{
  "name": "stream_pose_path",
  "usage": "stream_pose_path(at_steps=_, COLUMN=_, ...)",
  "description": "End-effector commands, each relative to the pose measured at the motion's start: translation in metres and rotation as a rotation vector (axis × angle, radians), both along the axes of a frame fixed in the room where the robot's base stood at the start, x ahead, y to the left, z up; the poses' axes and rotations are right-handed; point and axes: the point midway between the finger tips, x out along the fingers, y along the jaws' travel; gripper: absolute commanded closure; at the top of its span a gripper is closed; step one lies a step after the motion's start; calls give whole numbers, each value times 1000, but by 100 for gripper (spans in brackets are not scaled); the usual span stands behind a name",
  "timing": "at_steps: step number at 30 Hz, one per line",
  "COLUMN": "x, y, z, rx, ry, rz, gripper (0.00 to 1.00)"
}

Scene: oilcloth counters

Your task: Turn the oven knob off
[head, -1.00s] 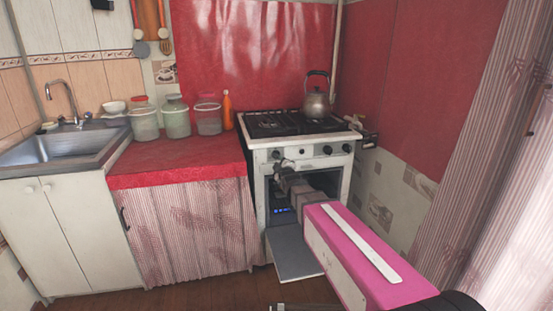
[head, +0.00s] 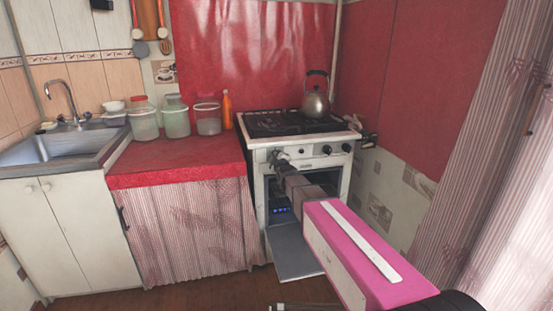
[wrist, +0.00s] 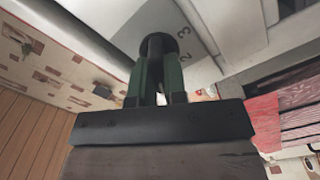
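The oven knob (wrist: 157,43) is dark and round with a raised grip bar, on a pale panel marked with numbers such as 2 and 3. My gripper (wrist: 157,68) has its two green fingers on either side of the bar, and they appear to touch it. In the head view my gripper (head: 276,157) is at the left end of the stove's front panel and hides the knob there. The white stove (head: 259,156) has other dark knobs (head: 327,149) further right along the panel. The knob's exact pointer setting cannot be read.
The oven door (head: 295,264) hangs open below my arm. A kettle (head: 316,102) stands on the black hob (head: 280,122). A red counter (head: 180,160) with several jars is to the left, beside a sink (head: 45,150). A red and tiled wall is close on the right.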

Motion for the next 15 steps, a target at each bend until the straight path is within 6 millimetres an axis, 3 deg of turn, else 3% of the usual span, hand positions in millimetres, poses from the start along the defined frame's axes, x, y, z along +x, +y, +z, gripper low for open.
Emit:
stream_pose_path(at_steps=8, x=0, y=0, z=0, rx=40, ry=12, rz=0, gripper=100)
stream_pose_path(at_steps=15, x=0, y=0, z=0, rx=177, ry=51, rz=1, gripper=100)
